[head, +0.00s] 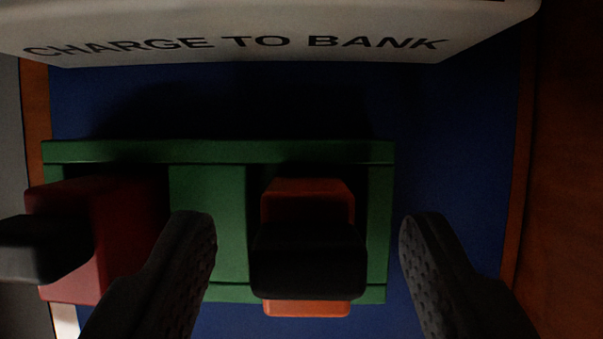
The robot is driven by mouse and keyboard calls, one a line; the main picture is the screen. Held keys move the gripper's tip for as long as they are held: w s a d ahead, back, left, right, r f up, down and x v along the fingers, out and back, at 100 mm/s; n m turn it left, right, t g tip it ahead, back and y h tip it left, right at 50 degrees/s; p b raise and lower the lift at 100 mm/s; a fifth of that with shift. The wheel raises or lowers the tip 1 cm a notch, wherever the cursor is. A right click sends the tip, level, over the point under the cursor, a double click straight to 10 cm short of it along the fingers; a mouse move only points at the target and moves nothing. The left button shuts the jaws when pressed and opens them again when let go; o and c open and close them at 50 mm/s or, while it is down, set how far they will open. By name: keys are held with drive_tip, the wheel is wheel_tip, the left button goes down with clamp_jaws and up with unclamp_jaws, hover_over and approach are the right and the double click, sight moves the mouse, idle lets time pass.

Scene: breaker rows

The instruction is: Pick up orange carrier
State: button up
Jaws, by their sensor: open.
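The orange carrier (308,201) stands in the right part of a green holder (208,225). A black block-shaped handle (308,260) sticks out from its front and hides its middle. My gripper (308,240) is open, with one dark ridged finger on each side of the orange carrier. Both fingers are apart from it, with a gap on the left and on the right. I cannot tell how deep the fingertips reach relative to the handle.
A red carrier (120,230) with a black handle (42,248) sits at the left of the green holder, close to my left finger. A pale panel (250,25) reading "CHARGE TO BANK" overhangs at the top. Blue backing (455,150) lies behind, with a brown wall (565,170) at right.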

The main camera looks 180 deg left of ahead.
sight(308, 304)
drive_tip(key=shift+w+f, duration=0.1)
drive_tip(key=shift+f, duration=0.3)
drive_tip(key=shift+c, duration=0.3)
drive_tip(key=c, duration=1)
drive_tip(key=shift+c, duration=0.2)
drive_tip(key=shift+r, duration=0.1)
drive_tip(key=shift+r, duration=3.45)
drive_tip(key=shift+s+r, duration=0.15)
drive_tip(key=shift+s, duration=0.05)
